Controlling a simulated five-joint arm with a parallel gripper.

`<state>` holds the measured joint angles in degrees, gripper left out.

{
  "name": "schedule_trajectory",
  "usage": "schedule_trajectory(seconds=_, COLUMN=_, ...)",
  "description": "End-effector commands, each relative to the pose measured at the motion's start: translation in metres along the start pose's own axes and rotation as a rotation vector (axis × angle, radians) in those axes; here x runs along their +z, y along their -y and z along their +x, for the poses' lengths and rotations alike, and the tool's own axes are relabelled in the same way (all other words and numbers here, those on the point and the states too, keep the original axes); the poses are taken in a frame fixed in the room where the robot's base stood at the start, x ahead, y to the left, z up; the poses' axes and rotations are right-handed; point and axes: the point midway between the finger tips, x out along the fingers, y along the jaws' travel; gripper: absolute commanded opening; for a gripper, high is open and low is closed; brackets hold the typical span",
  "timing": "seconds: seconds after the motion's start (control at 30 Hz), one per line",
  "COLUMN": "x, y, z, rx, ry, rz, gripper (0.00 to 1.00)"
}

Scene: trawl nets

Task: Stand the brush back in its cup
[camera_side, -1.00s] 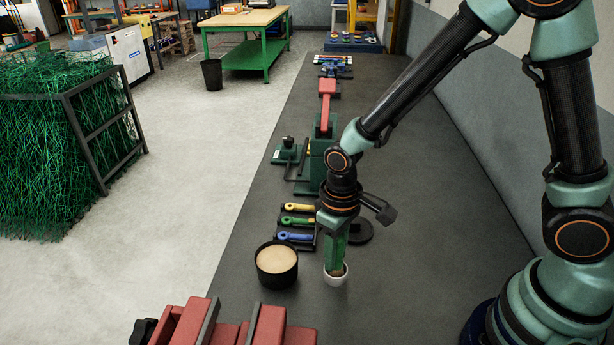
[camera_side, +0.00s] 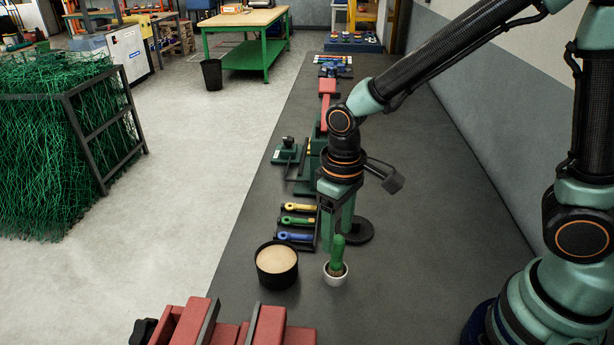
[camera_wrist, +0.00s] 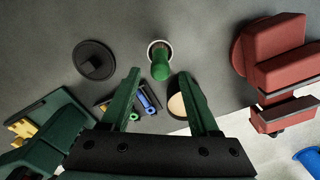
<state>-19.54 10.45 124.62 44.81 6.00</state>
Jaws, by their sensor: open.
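The brush (camera_side: 338,252) has a green handle and stands upright, leaning slightly, in a small white cup (camera_side: 335,277) on the dark bench. In the wrist view the brush (camera_wrist: 160,66) shows from above inside the round cup (camera_wrist: 152,46), ahead of my fingers. My gripper (camera_side: 338,240) is open and empty, behind the brush in the side view and apart from it. In the wrist view my gripper's two green fingers (camera_wrist: 163,92) are spread wide. The bristle end is hidden inside the cup.
A dark round pot with a pale top (camera_side: 277,262) stands just left of the cup. Yellow, green and blue handled tools (camera_side: 296,222) lie in a rack behind it.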

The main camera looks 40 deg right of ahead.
Motion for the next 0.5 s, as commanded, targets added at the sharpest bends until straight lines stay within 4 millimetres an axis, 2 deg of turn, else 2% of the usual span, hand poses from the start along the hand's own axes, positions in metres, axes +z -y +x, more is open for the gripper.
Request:
schedule_trajectory(seconds=0.03, x=-0.001, y=0.0, z=-0.012, rx=-0.001, ry=-0.008, rz=0.0, gripper=0.62)
schedule_trajectory(seconds=0.2, x=-0.001, y=0.0, z=-0.041, rx=-0.001, ry=-0.005, rz=0.0, gripper=0.62)
schedule_trajectory(seconds=0.5, x=0.002, y=-0.006, z=-0.066, rx=-0.002, ry=-0.025, rz=0.013, gripper=0.62)
